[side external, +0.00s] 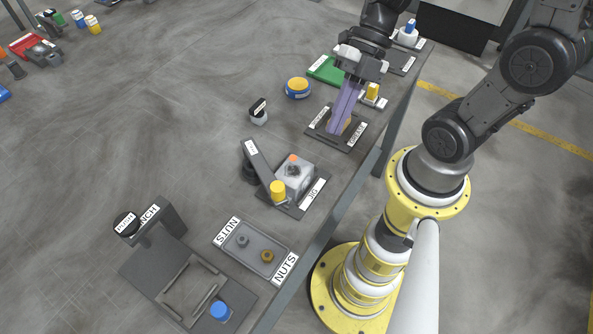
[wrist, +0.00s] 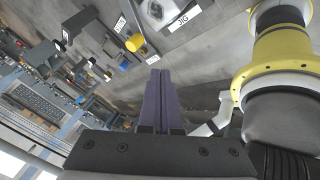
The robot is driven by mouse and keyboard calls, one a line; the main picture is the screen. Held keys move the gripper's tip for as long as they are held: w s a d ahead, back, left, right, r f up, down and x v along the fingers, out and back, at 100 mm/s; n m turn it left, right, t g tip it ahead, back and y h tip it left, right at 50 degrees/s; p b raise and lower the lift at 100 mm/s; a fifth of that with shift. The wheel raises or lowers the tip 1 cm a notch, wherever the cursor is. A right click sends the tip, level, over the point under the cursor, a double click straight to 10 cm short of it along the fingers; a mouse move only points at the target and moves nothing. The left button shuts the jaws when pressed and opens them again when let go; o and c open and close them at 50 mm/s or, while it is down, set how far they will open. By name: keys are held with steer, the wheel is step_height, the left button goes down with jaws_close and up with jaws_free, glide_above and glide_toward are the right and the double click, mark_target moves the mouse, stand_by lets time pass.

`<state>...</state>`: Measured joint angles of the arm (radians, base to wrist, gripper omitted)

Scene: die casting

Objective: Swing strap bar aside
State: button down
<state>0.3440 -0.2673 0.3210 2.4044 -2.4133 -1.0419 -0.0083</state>
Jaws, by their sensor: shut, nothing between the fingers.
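The strap bar (side external: 263,166) is a dark grey flat bar at the jig (side external: 315,190). It runs from a dark round post (side external: 249,172) to a yellow knob (side external: 278,189), along the left side of a grey block (side external: 294,178). The block has an orange spot on top. My gripper (side external: 336,130) has long purple fingers, shut and empty, pointing down over a dark labelled mat (side external: 316,129). It is apart from the bar, farther up the bench.
A nuts tray (side external: 234,254) holds two nuts. A dark fixture with a blue knob (side external: 220,310) stands at the near end. A yellow-and-blue round tub (side external: 298,87) and a small black-topped jar (side external: 258,115) stand by the far edge. A tan item beside my fingers is partly hidden.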

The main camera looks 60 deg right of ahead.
steer(key=f, duration=0.1)
glide_toward(286, 199)
steer(key=x, duration=0.4)
steer(key=shift+s+d+f, duration=0.25)
steer(key=shift+s+f, duration=0.05)
steer(key=shift+s, duration=0.05)
steer(key=shift+w+a, duration=0.3)
steer(key=shift+a, duration=0.15)
